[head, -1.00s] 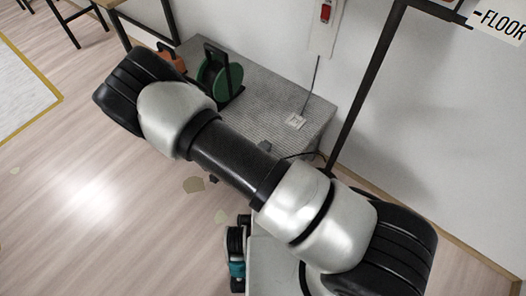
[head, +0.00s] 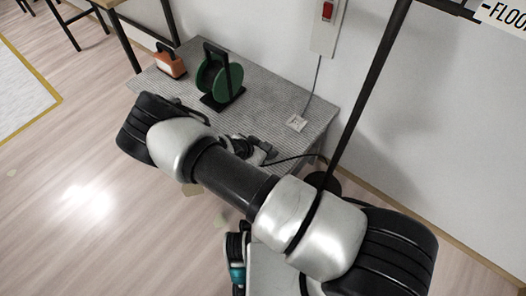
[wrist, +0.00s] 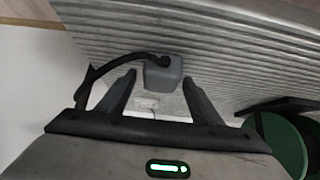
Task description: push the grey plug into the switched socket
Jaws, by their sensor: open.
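The grey plug (wrist: 163,74) lies on the ribbed grey bench top in the wrist view, with a black cord running from it to the left. My gripper (wrist: 158,78) is open, with its fingertips on either side of the plug; I cannot tell whether they touch it. The white socket (wrist: 160,104) shows between the fingers, partly hidden. In the head view the socket (head: 297,123) sits on the bench near the wall, and my gripper (head: 262,150) is at the bench's front edge, partly hidden by my arm. A red switch (head: 327,11) is on the wall above.
A green cable reel (head: 220,78) and an orange box (head: 170,62) stand on the bench (head: 268,92), left of the socket. The black cord (head: 295,157) runs right toward a dark post (head: 362,88). The bench between reel and socket is clear.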

